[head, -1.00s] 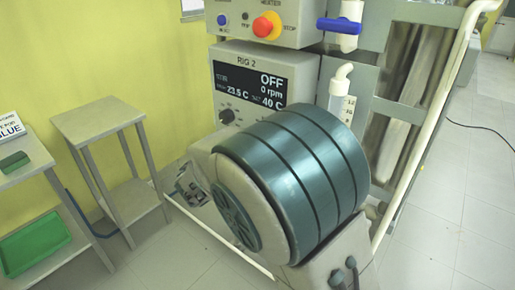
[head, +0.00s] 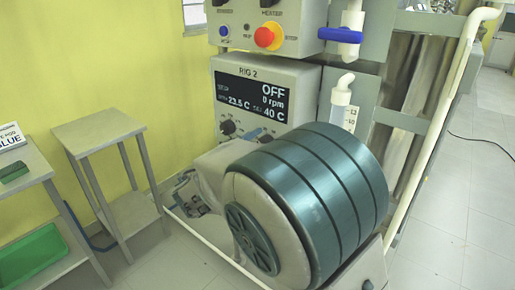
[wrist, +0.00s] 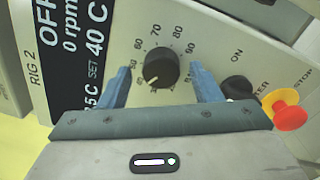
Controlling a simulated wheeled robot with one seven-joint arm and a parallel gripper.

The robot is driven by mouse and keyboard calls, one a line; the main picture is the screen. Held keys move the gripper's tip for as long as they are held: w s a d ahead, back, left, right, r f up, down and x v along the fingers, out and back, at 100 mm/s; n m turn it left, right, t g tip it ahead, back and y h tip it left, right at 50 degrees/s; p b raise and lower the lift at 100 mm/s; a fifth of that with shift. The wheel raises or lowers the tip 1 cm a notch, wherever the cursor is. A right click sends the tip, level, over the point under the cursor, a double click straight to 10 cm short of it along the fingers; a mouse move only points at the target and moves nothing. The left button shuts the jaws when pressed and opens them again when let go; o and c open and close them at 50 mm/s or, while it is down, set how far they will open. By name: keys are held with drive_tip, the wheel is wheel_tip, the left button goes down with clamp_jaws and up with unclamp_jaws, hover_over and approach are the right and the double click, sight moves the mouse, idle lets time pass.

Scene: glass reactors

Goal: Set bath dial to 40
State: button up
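In the wrist view a black dial (wrist: 160,68) with a white pointer sits on a pale panel with numbers from 50 to 90 around it. Its pointer faces the lower left, below the 50 mark. My gripper (wrist: 163,88) is open, with one blue finger on each side of the dial; I cannot tell whether they touch it. The display (wrist: 85,45) beside it reads OFF, 0 rpm and SET 40 C. The head view shows the same readings on the RIG 2 display (head: 251,97).
A red stop button (wrist: 289,115) and another black knob (wrist: 238,88) lie right of the fingers. In the head view, a red button (head: 268,37) and a blue valve handle (head: 340,34) are above. A small table (head: 98,131) stands left.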

drive_tip(key=v, duration=1.3)
drive_tip(key=shift+s+a, duration=0.25)
drive_tip(key=shift+s, duration=0.05)
drive_tip(key=s+d+m+g+p, duration=0.3)
drive_tip(key=d+m+g+p, duration=0.5)
drive_tip(key=d, duration=1.1)
drive_tip(key=s+d+r+m+g+y+p, duration=0.1)
drive_tip(key=s+d+m+g+y+p, duration=0.3)
drive_tip(key=s+m+y, duration=0.3)
drive_tip(key=shift+s+d+r+m+y, duration=0.35)
drive_tip(key=shift+s+d+y, duration=0.2)
drive_tip(key=shift+s+y, duration=1.5)
drive_tip(key=shift+w, duration=0.1)
drive_tip(key=shift+c, duration=0.4)
